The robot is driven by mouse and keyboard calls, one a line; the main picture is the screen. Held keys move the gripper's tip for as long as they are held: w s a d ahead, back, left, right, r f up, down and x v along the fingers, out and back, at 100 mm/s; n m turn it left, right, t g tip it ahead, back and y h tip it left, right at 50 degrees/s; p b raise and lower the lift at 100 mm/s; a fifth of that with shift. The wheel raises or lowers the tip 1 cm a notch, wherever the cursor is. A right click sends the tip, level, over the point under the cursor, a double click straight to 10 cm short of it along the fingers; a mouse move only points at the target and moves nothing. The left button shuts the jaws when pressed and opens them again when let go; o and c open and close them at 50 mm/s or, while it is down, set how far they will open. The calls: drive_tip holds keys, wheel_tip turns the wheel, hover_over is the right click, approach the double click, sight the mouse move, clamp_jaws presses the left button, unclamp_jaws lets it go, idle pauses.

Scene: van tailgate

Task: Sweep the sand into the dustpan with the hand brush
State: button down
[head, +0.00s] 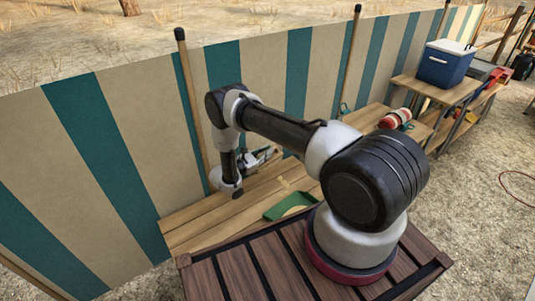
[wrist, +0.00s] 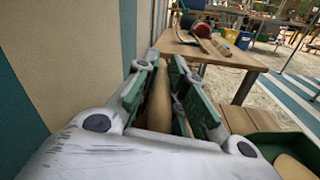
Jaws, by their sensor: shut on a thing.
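My gripper (wrist: 165,75) is shut on the wooden handle of the hand brush (wrist: 160,97), between its green-padded fingers. In the head view my gripper (head: 262,157) is low over the bench near the striped screen, partly hidden by my arm. The brush's bristles cannot be made out. The green dustpan (head: 272,213) lies on the bench to the right of my gripper; its edge also shows in the wrist view (wrist: 275,141) at lower right. Pale tan sand (head: 299,199) shows in the dustpan, and a small tan patch (head: 284,183) lies on the planks behind it.
The striped screen (head: 110,150) stands close behind the wooden bench (head: 200,225). The bench's left end looks clear.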

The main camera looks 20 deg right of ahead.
drive_tip(key=shift+w+d+g, duration=0.3)
drive_tip(key=shift+w+d, duration=0.1)
drive_tip(key=shift+w, duration=0.15)
drive_tip(key=shift+m, duration=0.3)
drive_tip(key=shift+s+f, duration=0.1)
drive_tip(key=shift+f, duration=3.6)
drive_tip(key=shift+f, duration=0.6)
drive_tip(key=shift+s, duration=0.1)
drive_tip(key=shift+s+a+r, duration=0.1)
drive_tip(key=shift+s, duration=1.3)
drive_tip(key=shift+s+a+f, duration=0.1)
drive_tip(key=shift+s, duration=1.5)
drive_tip(key=shift+s+a+f, duration=0.1)
drive_tip(key=shift+s, duration=1.45)
drive_tip(key=shift+s+a+r, duration=0.1)
drive_tip(key=shift+s, duration=1.35)
drive_tip(key=shift+s+r, duration=0.1)
drive_tip(key=shift+s, duration=1.35)
